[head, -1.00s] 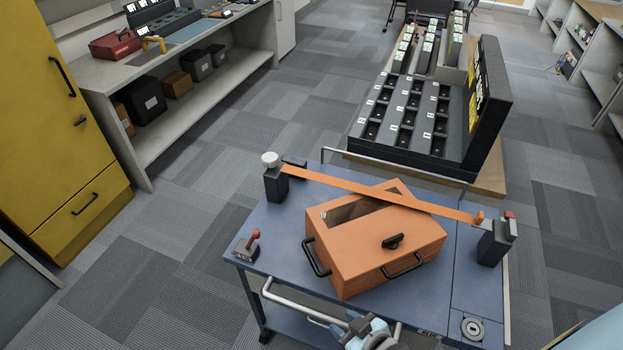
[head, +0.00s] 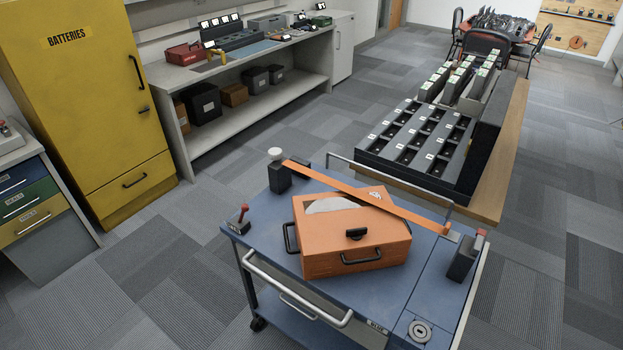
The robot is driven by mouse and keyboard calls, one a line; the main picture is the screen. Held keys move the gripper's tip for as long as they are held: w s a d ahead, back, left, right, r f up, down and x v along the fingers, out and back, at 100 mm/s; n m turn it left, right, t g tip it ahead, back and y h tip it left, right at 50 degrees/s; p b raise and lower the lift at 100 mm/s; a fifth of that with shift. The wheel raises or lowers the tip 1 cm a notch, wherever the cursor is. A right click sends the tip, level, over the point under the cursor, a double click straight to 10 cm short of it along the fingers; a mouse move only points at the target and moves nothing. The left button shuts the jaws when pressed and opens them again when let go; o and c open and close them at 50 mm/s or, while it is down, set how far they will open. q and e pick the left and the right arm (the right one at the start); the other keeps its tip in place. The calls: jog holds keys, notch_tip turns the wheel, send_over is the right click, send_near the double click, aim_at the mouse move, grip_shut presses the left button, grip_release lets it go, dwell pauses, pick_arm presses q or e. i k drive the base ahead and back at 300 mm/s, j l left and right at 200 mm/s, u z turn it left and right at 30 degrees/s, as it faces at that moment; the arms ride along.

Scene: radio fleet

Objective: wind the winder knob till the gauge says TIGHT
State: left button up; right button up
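A blue cart (head: 390,288) stands in the lower middle of the head view. A white round knob (head: 275,153) sits on top of a dark post (head: 279,179) at the cart's back left corner. An orange strap (head: 350,189) runs from that post, over an orange case (head: 350,252), to the right side of the cart. A dark block with a red top (head: 464,260) stands there. I cannot make out a gauge or the word TIGHT. The case has a black knob (head: 356,233) and black handles. Neither of my grippers shows.
A small red lever (head: 241,213) stands at the cart's left edge, and a round fitting (head: 419,330) is at its front right. A rack of dark slots (head: 415,150) stands behind the cart. A yellow battery cabinet (head: 95,110) and a bench are left. Carpet around the cart is clear.

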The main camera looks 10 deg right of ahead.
aim_at(275, 154)
jog(key=k+l, duration=0.65)
jog(key=z, duration=0.45)
jog(key=i+j+z, duration=0.1)
jog(key=z, duration=0.3)
jog(key=j+z, duration=0.4)
jog(key=i+j+z, duration=0.1)
jog(key=z, duration=0.3)
jog(key=j+z, duration=0.3)
jog(key=j, duration=0.25)
jog(key=k+j+z, duration=0.1)
jog(key=j+z, duration=0.2)
jog(key=j, duration=0.2)
jog(key=j+z, duration=0.1)
jog(key=j, duration=0.25)
jog(key=k+j, duration=0.15)
jog(key=j, duration=0.2)
jog(key=k+j+z, duration=0.15)
jog(key=j, duration=0.2)
jog(key=k+j, duration=0.1)
jog(key=j, duration=0.35)
jog(key=k+j, duration=0.1)
jog(key=j, duration=0.35)
jog(key=k+j, duration=0.15)
jog(key=j, duration=0.3)
jog(key=k+j, duration=0.1)
jog(key=j, duration=0.35)
jog(key=j+z, duration=0.05)
